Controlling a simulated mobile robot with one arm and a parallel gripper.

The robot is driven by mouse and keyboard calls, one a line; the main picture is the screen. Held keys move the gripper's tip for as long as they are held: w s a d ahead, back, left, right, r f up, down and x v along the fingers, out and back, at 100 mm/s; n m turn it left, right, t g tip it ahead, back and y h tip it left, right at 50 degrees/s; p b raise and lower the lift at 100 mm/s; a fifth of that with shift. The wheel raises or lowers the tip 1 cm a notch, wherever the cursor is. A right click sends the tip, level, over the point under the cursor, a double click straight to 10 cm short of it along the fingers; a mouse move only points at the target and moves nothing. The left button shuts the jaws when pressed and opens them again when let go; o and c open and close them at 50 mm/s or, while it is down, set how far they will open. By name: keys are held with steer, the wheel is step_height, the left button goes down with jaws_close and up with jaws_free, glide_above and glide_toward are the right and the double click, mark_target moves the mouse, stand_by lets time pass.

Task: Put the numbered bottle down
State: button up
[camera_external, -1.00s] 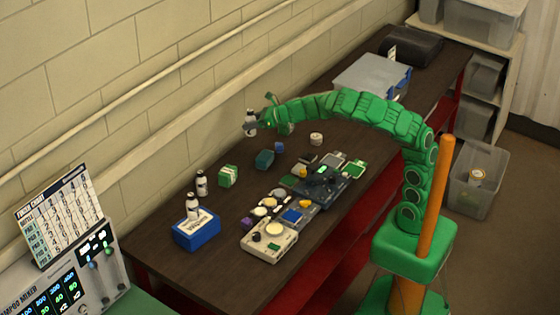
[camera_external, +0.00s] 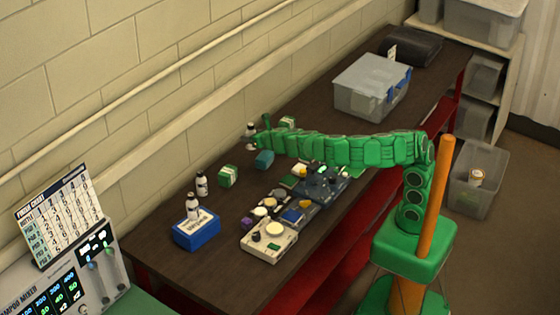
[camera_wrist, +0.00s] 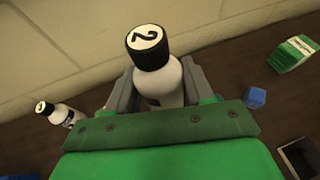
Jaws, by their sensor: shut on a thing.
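The numbered bottle (camera_wrist: 152,52) is white with a black cap and a "2" on its white top. In the wrist view it sits between the two grey fingers of my gripper (camera_wrist: 158,84), which is shut on it. In the outside view the bottle (camera_external: 250,130) is upright beside the wall, at the back edge of the dark workbench (camera_external: 165,262). My gripper (camera_external: 257,141) partly hides it there. I cannot tell whether its base touches the bench.
Small parts crowd the bench's middle. A grey bin (camera_external: 370,85) is behind.

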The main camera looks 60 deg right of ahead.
mark_target(193, 212)
steer(key=s+a+f+m+h, duration=0.1)
steer(key=s+a, duration=0.2)
steer(key=a, duration=0.8)
steer(key=s+a+f, duration=0.1)
steer(key=s+a, duration=0.3)
steer(key=a, duration=0.7)
steer(key=s+a+r+m+g+h, duration=0.1)
steer(key=s+a+r+m+h, duration=0.1)
steer(key=s+a+r, duration=0.4)
steer(key=s+a+r+m+g+h, duration=0.1)
steer(key=s+a+r+m+h, duration=0.1)
steer(key=s+a+r, duration=0.45)
steer(key=shift+w+a+f, duration=1.7)
steer(key=shift+w+f, duration=0.25)
steer(key=shift+f, duration=0.05)
steer(key=shift+w+a+f, duration=1.7)
steer(key=shift+w+f, duration=0.2)
steer(key=shift+f, duration=0.05)
steer(key=shift+w+a+f, duration=1.7)
steer(key=shift+w+f, duration=0.25)
steer(key=shift+f, duration=0.05)
steer(key=shift+w+a+f, duration=0.1)
steer(key=shift+w+f, duration=0.1)
steer(key=shift+f, duration=0.05)
steer(key=shift+f, duration=1.5)
steer(key=shift+f, duration=0.1)
